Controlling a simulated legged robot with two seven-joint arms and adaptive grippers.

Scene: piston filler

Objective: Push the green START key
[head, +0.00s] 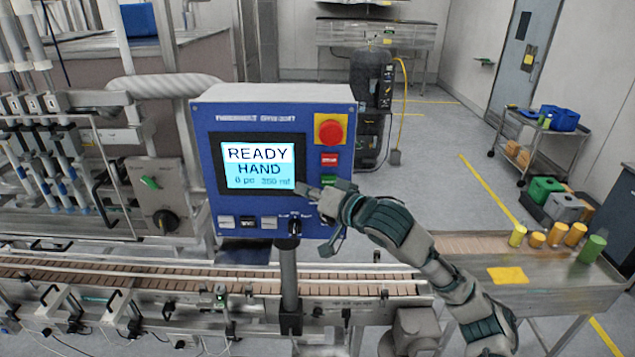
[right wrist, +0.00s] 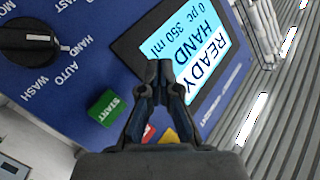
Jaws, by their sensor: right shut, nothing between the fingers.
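The green START key (head: 330,179) is on the right side of the blue control panel (head: 205,115), below a red key. My right gripper (head: 306,190) is shut and empty. Its fingertips are in front of the panel by the screen's lower right corner, left of and a little below the green key. In the right wrist view the closed fingertips (right wrist: 160,70) overlap the screen edge; whether they touch the panel cannot be told. My left gripper is out of view.
The screen (head: 258,166) reads READY, HAND, 0 pc, 350 ml. A red emergency button (head: 330,130) and red key (head: 329,159) are above the green key. A selector knob (head: 294,227) is at the panel's bottom. A conveyor (head: 350,282) runs below.

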